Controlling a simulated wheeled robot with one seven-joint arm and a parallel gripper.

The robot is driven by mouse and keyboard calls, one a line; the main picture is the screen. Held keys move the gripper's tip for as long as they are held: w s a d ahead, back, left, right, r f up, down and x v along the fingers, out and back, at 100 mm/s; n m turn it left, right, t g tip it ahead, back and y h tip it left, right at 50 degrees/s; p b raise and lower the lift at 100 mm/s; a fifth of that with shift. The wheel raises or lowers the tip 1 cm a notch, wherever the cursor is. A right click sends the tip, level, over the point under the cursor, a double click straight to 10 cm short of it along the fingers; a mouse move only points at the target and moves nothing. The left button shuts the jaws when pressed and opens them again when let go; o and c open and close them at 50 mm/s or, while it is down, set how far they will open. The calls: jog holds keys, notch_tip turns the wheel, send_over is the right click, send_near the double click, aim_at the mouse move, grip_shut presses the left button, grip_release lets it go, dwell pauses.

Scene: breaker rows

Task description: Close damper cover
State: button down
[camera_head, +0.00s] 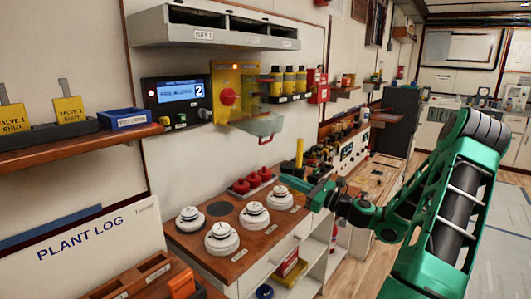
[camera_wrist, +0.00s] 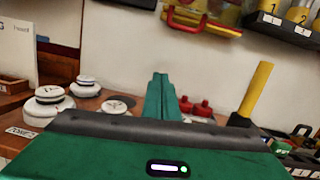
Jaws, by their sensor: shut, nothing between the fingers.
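A yellow panel (camera_head: 222,84) with a red knob (camera_head: 228,96) is on the back wall. A clear cover (camera_head: 258,124) with a red handle (camera_head: 266,139) stands out from the panel's lower part, open, leaving the red knob uncovered. In the wrist view, the red handle (camera_wrist: 190,24) and a yellow-edged part of the cover show at the top; the rest is cut off. My gripper (camera_head: 284,179) is shut and empty, below and to the right of the handle, apart from it. Its closed fingers show in the wrist view (camera_wrist: 160,82).
Below, a wooden counter holds white round detectors (camera_head: 222,238), red knobs (camera_head: 253,180) and an upright yellow handle (camera_head: 299,152). Numbered yellow bottles (camera_head: 289,81) stand on a shelf right of the panel. A grey bay shelf (camera_head: 215,27) overhangs above. Space between my gripper and the cover looks clear.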

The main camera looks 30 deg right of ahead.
jog(key=w+r+m+t, duration=0.1)
jog(key=w+r, duration=0.6)
jog(key=w, duration=0.2)
jog(key=shift+w+a+r+m+h, duration=0.25)
jog(key=shift+a+r+m+h, duration=0.05)
jog(key=shift+a, duration=0.15)
jog(key=shift+s, duration=0.1)
dwell(0.3)
